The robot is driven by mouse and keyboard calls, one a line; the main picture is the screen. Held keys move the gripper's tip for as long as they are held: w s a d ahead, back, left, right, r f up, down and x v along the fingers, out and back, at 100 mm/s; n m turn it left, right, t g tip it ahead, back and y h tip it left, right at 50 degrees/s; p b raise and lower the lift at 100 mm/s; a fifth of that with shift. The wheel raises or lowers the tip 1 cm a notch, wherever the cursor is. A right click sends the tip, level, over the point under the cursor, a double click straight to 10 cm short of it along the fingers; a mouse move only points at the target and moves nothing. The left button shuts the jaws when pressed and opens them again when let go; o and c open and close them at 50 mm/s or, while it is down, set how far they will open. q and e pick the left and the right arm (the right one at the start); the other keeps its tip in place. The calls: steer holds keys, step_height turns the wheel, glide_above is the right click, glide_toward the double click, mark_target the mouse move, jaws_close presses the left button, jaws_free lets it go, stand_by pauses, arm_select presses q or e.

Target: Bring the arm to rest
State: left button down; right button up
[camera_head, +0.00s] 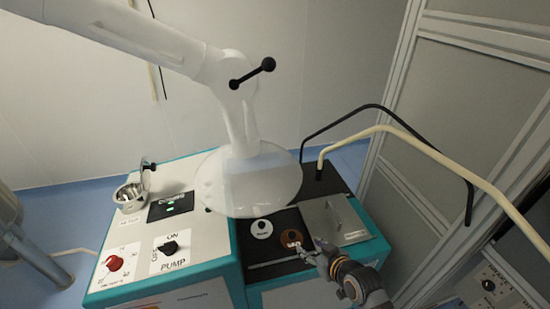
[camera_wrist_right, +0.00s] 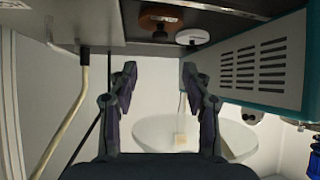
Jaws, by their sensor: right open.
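My right gripper (camera_head: 314,247) is at the lower right of the head view, over the front of the dark top of the machine, close to a brown disc (camera_head: 292,241). In the right wrist view both fingers of my right gripper (camera_wrist_right: 157,80) are spread apart with nothing between them. Whether the fingertips touch the machine cannot be told. My left gripper is not in view.
A teal and white machine (camera_head: 185,232) carries a red knob (camera_head: 115,263) and a pump switch (camera_head: 170,248). A white disc (camera_head: 261,229) lies beside the brown one. A white extraction hood (camera_head: 247,185) hangs above. Cream (camera_head: 430,150) and black bent tubes rise at right.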

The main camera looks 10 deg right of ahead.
steer(key=s+d+m+g+h, duration=0.3)
steer(key=s+g, duration=0.4)
steer(key=s, duration=0.8)
steer(key=s+d+f+n+g, duration=0.1)
steer(key=s+d+f, duration=0.1)
steer(key=f, duration=1.2)
steer(key=s+d+f+g, duration=0.1)
steer(key=d+f, duration=0.1)
steer(key=f, duration=1.3)
steer(key=s+f, duration=1.4)
steer(key=s, duration=0.4)
steer(key=shift+d+g, duration=0.35)
steer(key=shift+g, duration=0.05)
steer(key=shift+f, duration=0.1)
